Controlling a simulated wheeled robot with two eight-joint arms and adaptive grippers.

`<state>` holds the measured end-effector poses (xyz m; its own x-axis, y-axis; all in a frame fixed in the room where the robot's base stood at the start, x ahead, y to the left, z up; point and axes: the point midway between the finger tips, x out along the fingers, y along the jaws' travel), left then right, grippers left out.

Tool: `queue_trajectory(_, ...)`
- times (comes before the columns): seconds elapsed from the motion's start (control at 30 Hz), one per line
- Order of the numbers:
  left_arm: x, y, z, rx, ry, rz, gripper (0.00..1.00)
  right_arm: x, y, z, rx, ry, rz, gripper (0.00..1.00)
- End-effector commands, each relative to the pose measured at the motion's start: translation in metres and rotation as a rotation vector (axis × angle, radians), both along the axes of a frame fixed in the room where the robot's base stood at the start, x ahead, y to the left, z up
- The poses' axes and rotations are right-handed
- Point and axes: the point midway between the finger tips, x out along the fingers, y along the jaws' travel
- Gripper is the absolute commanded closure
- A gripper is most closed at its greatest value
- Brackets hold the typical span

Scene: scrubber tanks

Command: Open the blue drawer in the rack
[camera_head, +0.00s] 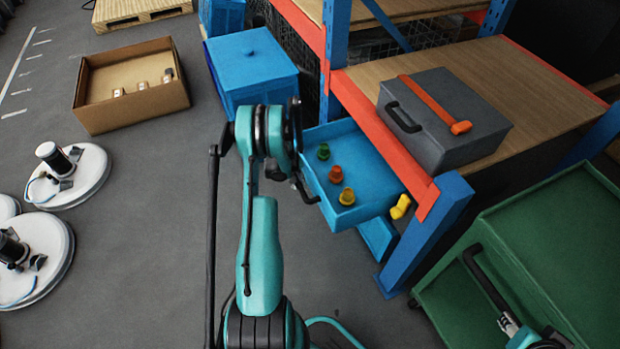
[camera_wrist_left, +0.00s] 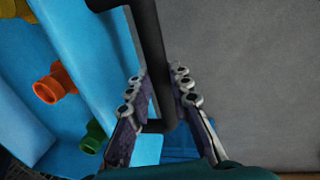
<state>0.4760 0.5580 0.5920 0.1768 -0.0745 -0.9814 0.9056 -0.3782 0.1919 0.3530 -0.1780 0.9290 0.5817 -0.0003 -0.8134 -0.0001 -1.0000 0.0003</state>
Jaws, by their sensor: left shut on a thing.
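The blue drawer (camera_head: 378,179) sticks out of the rack on its left side, open far enough to show its inside. It holds a green piece (camera_head: 323,151), an orange piece (camera_head: 336,174) and yellow pieces (camera_head: 347,196). My left gripper (camera_head: 300,182) is at the drawer's front, shut on its black handle (camera_wrist_left: 152,45). The left wrist view shows the bar between the two fingers (camera_wrist_left: 160,92). Part of my right gripper (camera_head: 509,323) shows at the bottom right, near a black bar handle (camera_head: 488,284); its jaws are unclear.
The rack (camera_head: 415,182) has blue posts and orange beams. A grey case (camera_head: 445,120) stands on its wooden shelf. A green container (camera_head: 560,240) is at the right. A blue bin (camera_head: 250,68) and a cardboard box (camera_head: 130,100) stand behind.

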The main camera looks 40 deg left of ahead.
Motion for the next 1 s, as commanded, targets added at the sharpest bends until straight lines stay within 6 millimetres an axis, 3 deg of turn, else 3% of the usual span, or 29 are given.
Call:
queue_trajectory(0.2,-0.015,0.006,0.000,-0.001,0.000,0.000,1.00,0.000,0.000,0.000,0.000,0.000,0.000,0.60)
queue_trajectory(0.63,-0.018,0.007,0.000,0.000,0.001,0.000,1.00,0.000,0.000,0.000,0.000,0.000,0.000,0.60)
queue_trajectory(0.67,-0.018,0.007,0.000,0.000,0.000,0.000,0.75,0.000,0.000,0.000,0.000,0.000,0.000,0.60)
queue_trajectory(0.73,-0.018,0.007,0.000,0.000,0.000,0.000,0.59,0.000,0.000,0.000,0.000,0.000,0.000,0.60)
queue_trajectory(1.0,-0.018,0.007,0.000,0.000,0.000,0.000,0.59,0.000,0.000,0.000,0.000,0.000,0.000,0.60)
